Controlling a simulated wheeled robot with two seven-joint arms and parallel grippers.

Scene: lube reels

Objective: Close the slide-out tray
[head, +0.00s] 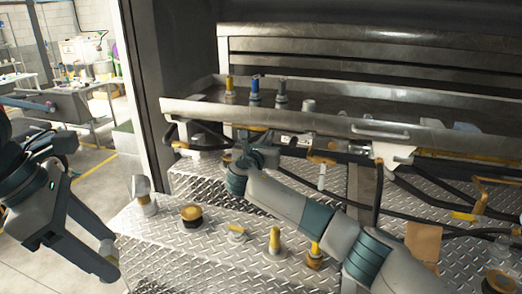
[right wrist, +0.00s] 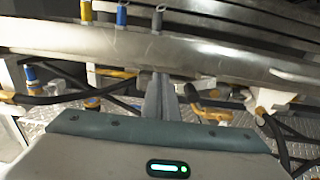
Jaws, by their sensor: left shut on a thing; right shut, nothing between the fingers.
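The slide-out tray (head: 230,112) is a long metal tray with a raised front wall and a handle (head: 379,132) toward its right. It is pulled out in front of a dark slatted opening. Its front wall also spans the right wrist view (right wrist: 210,50). My right gripper (head: 247,134) is shut and empty, its fingertips at the wall's lower edge left of the handle; I cannot tell whether they touch. They also show in the right wrist view (right wrist: 162,82). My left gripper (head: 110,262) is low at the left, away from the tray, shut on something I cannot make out.
Yellow, blue and grey fittings (head: 255,90) stand in the tray. Black hoses (head: 378,190) and orange-tipped nozzles hang below its front. A diamond-plate step (head: 190,260) holds several caps and fittings. An open doorway at left shows a workbench and floor.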

